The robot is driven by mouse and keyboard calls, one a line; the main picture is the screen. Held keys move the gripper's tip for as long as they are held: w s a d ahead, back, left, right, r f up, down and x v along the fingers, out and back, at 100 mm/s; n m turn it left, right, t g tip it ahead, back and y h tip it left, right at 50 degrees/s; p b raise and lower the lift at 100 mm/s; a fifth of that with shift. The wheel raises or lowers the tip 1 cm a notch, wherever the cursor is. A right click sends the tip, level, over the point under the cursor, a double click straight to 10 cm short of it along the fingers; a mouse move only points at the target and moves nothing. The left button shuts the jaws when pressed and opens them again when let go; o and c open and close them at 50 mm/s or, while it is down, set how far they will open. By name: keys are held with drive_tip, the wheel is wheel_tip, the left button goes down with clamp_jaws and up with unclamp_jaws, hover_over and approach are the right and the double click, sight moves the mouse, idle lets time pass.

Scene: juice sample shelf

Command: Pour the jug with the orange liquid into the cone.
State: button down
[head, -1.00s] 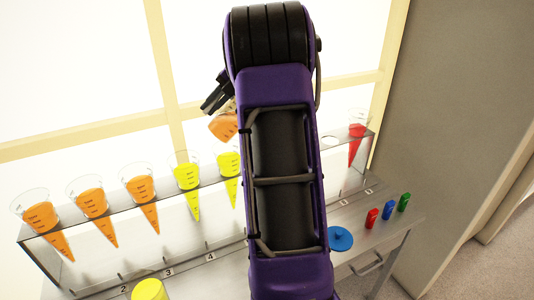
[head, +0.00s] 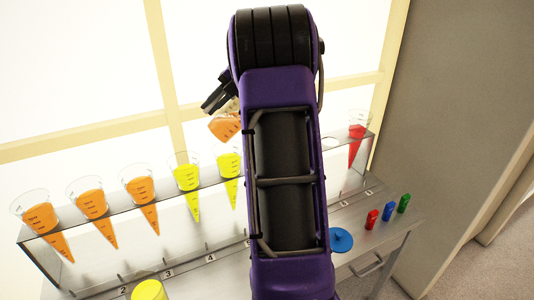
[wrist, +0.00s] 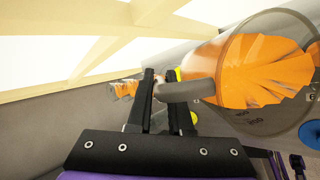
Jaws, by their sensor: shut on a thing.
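The jug with orange liquid (head: 226,127) is held tilted in the air above the shelf, partly behind my arm in the head view. In the wrist view the clear jug (wrist: 265,75) fills the right side, with orange liquid inside. My gripper (wrist: 167,82) is shut on its grey handle (wrist: 190,90). In the head view my gripper (head: 218,92) is dark and partly hidden. Cones hang in the shelf: orange ones (head: 92,205) at left, yellow ones (head: 187,178) in the middle, and a red one (head: 356,142) at right. My arm hides the shelf between yellow and red.
The metal shelf (head: 60,238) has numbered places along its lower front. A yellow container (head: 150,290) stands at the front. A blue round thing (head: 341,240) and small red (head: 372,219), blue (head: 387,213) and green (head: 404,203) pieces are at right. A grey wall stands further right.

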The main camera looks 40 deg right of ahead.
drive_tip(key=shift+r+b, duration=1)
drive_tip(key=shift+r, duration=1.35)
drive_tip(key=shift+d+f+b, duration=0.15)
drive_tip(key=shift+f+b, duration=2.15)
drive_tip(key=shift+b, duration=0.5)
drive_tip(key=shift+t+y, duration=0.3)
drive_tip(key=shift+s+d+r+y+p, duration=0.2)
drive_tip(key=shift+d+y+p, duration=0.2)
drive_tip(key=shift+p, duration=0.55)
